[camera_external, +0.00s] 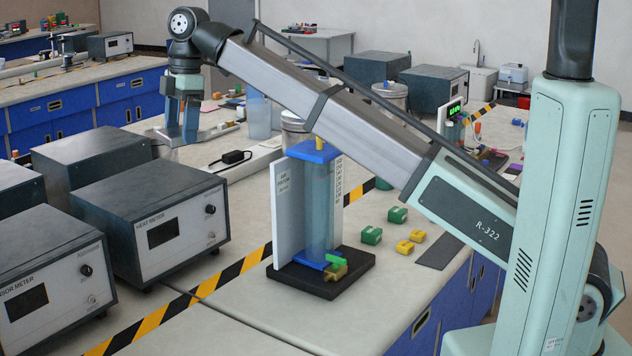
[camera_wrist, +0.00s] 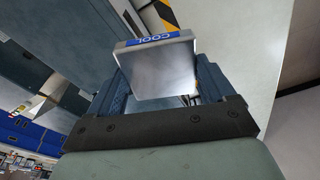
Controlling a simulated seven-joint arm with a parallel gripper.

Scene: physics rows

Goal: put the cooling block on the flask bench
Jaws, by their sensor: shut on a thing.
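The cooling block (camera_wrist: 165,70) is a silver-grey square slab with a blue edge marked "COOL". It fills the space between the fingers of my gripper (camera_wrist: 163,82) in the wrist view. In the external view my gripper (camera_external: 182,122) hangs fingers down at the upper left, behind the dark meter boxes. The block (camera_external: 190,136) shows there as a grey slab at the fingertips. Its gap to the surface behind it is hard to judge. No label marks the flask bench, and I cannot tell which of the pale worktops it is.
A heat meter box (camera_external: 155,222) and other dark boxes crowd the left. A piston stand (camera_external: 290,210) with a clear cylinder rises mid-bench. Green (camera_external: 371,235) and yellow (camera_external: 405,247) small blocks lie to its right. Striped tape (camera_external: 243,264) crosses the worktop.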

